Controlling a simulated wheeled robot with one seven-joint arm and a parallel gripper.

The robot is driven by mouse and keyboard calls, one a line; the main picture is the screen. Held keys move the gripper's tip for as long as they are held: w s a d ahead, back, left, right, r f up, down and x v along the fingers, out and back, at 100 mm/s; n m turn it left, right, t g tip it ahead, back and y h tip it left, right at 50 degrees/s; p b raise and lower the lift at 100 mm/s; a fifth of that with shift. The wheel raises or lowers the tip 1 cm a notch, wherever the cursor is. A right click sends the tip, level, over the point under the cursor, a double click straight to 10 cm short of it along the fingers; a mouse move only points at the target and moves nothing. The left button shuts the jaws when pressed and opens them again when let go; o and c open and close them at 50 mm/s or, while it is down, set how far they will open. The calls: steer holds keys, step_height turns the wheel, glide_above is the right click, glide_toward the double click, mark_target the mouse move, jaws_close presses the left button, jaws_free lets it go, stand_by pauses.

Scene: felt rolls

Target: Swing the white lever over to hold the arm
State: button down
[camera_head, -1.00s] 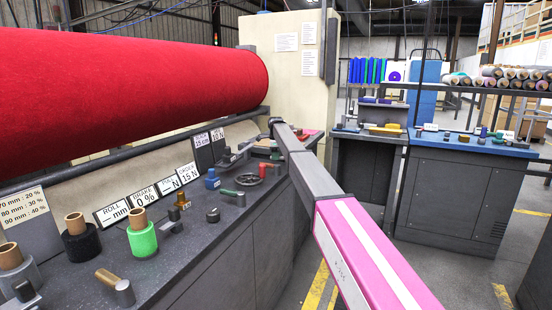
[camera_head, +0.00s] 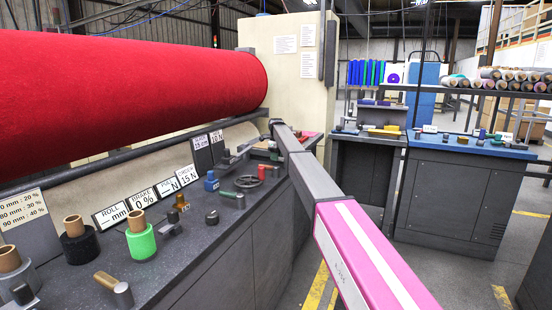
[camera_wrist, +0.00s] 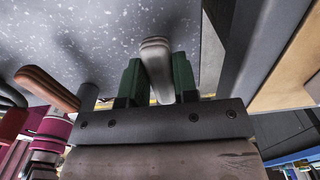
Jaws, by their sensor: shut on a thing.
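My gripper (camera_wrist: 158,76) shows in the wrist view, its two dark green fingers closed on either side of a pale, round-ended lever (camera_wrist: 155,52). The lever sits between the fingers, and its rounded end reaches a little past them. Its pivot is hidden. In the head view my gripper does not show clearly, and I cannot pick out the white lever or the arm it holds.
A brown-handled lever (camera_wrist: 46,88) lies left of my gripper in the wrist view. The dark bench (camera_head: 190,262) carries a green spool (camera_head: 141,243), a black spool (camera_head: 80,245), a handwheel (camera_head: 248,181) and small levers. A large red felt roll (camera_head: 130,90) hangs above.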

steer(key=c, duration=0.9)
jaws_free()
step_height(320, 180, up, 11)
steer(key=shift+f, duration=0.1)
